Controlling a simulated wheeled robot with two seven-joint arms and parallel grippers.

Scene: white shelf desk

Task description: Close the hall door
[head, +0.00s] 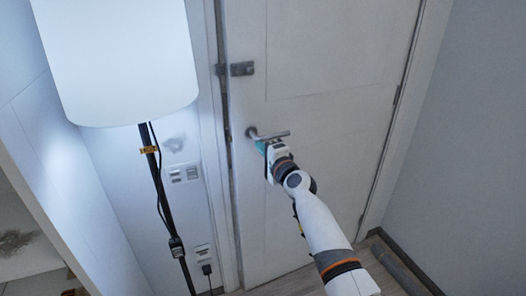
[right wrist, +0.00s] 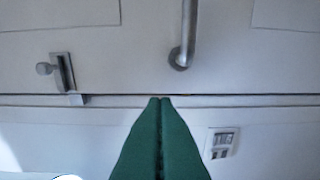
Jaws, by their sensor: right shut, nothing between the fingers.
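The white hall door (head: 325,60) stands in or very near its frame, with a thin dark line along its left edge. I cannot tell whether it is latched. Its metal lever handle (head: 277,134) is near that edge, and a latch (head: 242,69) sits above. My right gripper (head: 262,146) is at the door just below the handle. In the right wrist view its green fingers (right wrist: 160,100) are pressed together, empty, with tips over the line between door and frame. The handle (right wrist: 188,40) shows apart from them; I cannot tell whether they touch the door. My left gripper is out of view.
A floor lamp with a white shade (head: 118,55) and dark pole (head: 160,190) stands left of the door. Wall switches (head: 184,174) are beside the frame. A white shelf (head: 30,225) is at lower left. A grey wall (head: 462,130) bounds the right.

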